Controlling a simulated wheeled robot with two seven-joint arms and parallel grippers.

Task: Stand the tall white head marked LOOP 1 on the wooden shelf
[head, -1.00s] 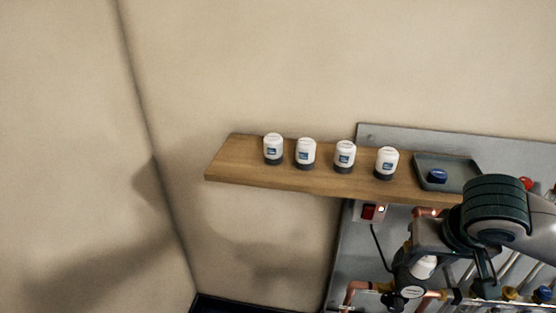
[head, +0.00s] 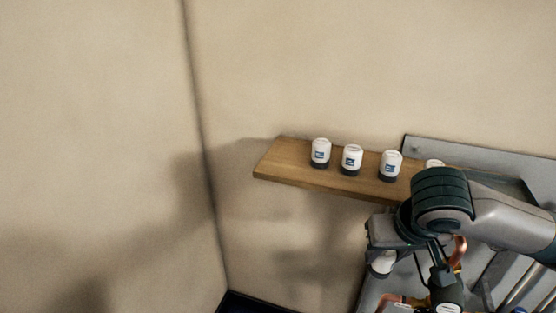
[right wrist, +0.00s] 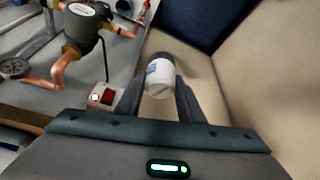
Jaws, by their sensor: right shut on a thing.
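A tall white head with a blue label (right wrist: 159,79) is between the fingers of my right gripper (right wrist: 160,90) in the right wrist view. Its marking is too small to read. In the head view this head (head: 383,263) hangs below my right gripper (head: 384,271), which is shut on it, below the shelf's front edge. The wooden shelf (head: 284,161) is on the wall, up and left of the gripper. My left gripper is not in view.
Several white heads with dark bases, among them one at the left (head: 320,153), stand in a row on the shelf. The shelf's left end is bare. My right arm partly hides the rightmost head (head: 434,163). A red switch (right wrist: 107,97) and copper pipes (right wrist: 62,73) are near the gripper.

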